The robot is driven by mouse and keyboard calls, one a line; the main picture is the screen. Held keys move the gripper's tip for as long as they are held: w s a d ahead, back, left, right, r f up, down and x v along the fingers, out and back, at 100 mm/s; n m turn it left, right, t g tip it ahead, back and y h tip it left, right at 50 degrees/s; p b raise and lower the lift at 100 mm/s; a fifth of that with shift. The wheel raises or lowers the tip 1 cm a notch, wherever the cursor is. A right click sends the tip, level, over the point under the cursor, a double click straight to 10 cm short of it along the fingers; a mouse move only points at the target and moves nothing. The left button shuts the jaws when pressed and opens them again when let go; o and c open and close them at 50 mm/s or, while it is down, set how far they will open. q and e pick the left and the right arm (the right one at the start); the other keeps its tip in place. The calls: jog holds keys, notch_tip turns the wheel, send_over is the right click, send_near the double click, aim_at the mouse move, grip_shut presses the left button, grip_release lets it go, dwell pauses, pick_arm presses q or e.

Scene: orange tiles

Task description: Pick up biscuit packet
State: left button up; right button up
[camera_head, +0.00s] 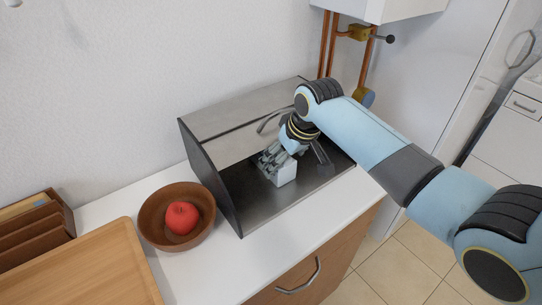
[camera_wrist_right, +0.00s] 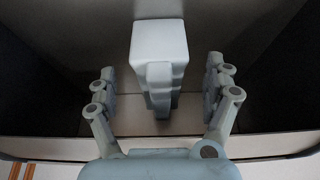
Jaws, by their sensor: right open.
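A plain white block-shaped packet (camera_head: 285,174), which I take to be the biscuit packet, stands inside the open grey metal bread box (camera_head: 240,205). It also shows in the right wrist view, where the white packet (camera_wrist_right: 158,45) sits centrally between the fingers. My right gripper (camera_head: 293,158) reaches into the box from the right. Its fingers are open, one on each side of the packet, with a visible gap on both sides in the wrist view. Part of the packet is hidden behind the gripper in the head view. My left gripper is not in view.
The box's dark side wall (camera_head: 212,180) and top (camera_head: 245,108) surround the gripper closely. A brown bowl (camera_head: 152,232) with a red apple (camera_head: 181,217) stands left of it. A wooden tray (camera_head: 85,268) lies at front left. White counter shows in front of the box.

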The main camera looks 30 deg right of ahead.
jog(key=shift+x, duration=1.35)
jog(key=c, duration=1.3)
jog(key=shift+r, duration=0.1)
jog(key=shift+c, duration=0.8)
